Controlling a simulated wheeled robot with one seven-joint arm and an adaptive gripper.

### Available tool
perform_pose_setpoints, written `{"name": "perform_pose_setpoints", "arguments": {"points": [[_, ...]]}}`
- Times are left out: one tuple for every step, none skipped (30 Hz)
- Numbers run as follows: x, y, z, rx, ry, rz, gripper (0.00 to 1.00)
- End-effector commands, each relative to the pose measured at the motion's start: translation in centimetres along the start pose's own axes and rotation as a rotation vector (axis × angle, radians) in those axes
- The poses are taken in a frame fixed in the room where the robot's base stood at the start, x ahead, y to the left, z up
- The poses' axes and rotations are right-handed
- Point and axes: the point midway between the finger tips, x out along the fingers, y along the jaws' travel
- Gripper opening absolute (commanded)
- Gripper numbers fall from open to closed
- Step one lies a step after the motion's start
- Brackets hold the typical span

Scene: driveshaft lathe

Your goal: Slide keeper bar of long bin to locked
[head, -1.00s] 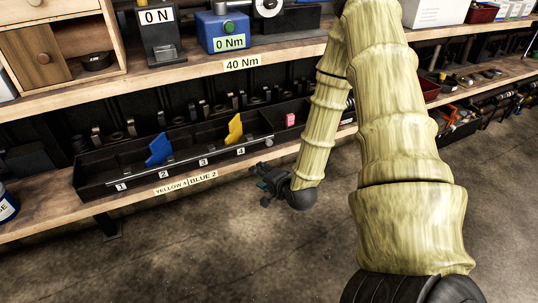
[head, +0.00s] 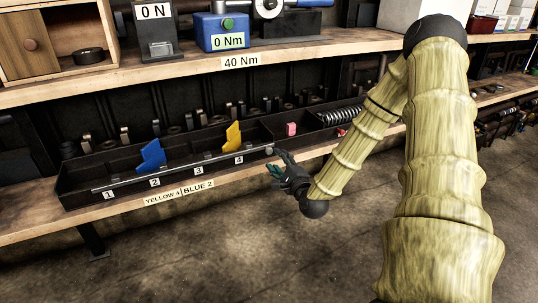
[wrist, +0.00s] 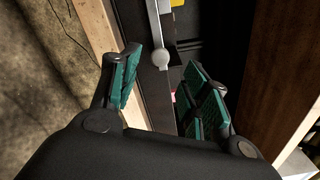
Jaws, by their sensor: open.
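The long black bin (head: 75,195) lies on the lower wooden shelf, its front marked 1 to 4. The keeper bar (head: 190,168) is a thin grey rod along its front edge, with a round knob (head: 269,150) at its right end. In the wrist view the knob (wrist: 160,55) lies ahead, between the lines of the fingers. My gripper (head: 280,168) is open at the bin's front right, close to the knob. In the wrist view the gripper (wrist: 165,82) has green pads either side of empty space. I cannot tell whether anything touches the knob.
A blue divider (head: 152,155) stands near mark 2 and a yellow divider (head: 233,136) near mark 4. A pink block (head: 291,129) and a dark spring (head: 340,115) lie farther right. The upper shelf (head: 170,82) overhangs the bin. Floor in front is clear.

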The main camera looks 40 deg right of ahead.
Motion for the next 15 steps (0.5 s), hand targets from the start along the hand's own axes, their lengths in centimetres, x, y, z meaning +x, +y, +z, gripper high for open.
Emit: {"name": "perform_pose_setpoints", "arguments": {"points": [[1.0,0.2,-0.1,-0.004,-0.003,-0.001,0.46],[1.5,0.2,0.0,-0.004,-0.003,-0.001,0.46],[2.1,0.2,0.0,-0.004,-0.002,-0.001,0.46],[2.6,0.2,-0.1,-0.003,-0.002,-0.001,0.46],[3.1,0.2,-0.1,-0.004,-0.002,-0.001,0.46],[3.7,0.3,-0.1,-0.004,-0.003,0.000,0.46],[4.2,0.2,0.0,-0.004,-0.003,0.000,0.46],[4.6,0.2,0.0,-0.004,-0.002,-0.001,0.46],[5.1,0.2,0.0,-0.003,-0.002,0.000,0.46],[5.4,0.3,0.0,-0.003,-0.001,0.001,0.46],[5.8,0.3,0.0,-0.003,-0.002,0.001,0.46],[6.2,0.2,0.0,-0.004,-0.002,0.001,0.46],[6.4,0.2,0.0,-0.004,-0.002,0.000,0.46],[6.6,0.2,0.0,-0.004,-0.002,0.001,0.46],[6.9,0.2,0.0,-0.004,-0.001,0.002,0.46]]}}
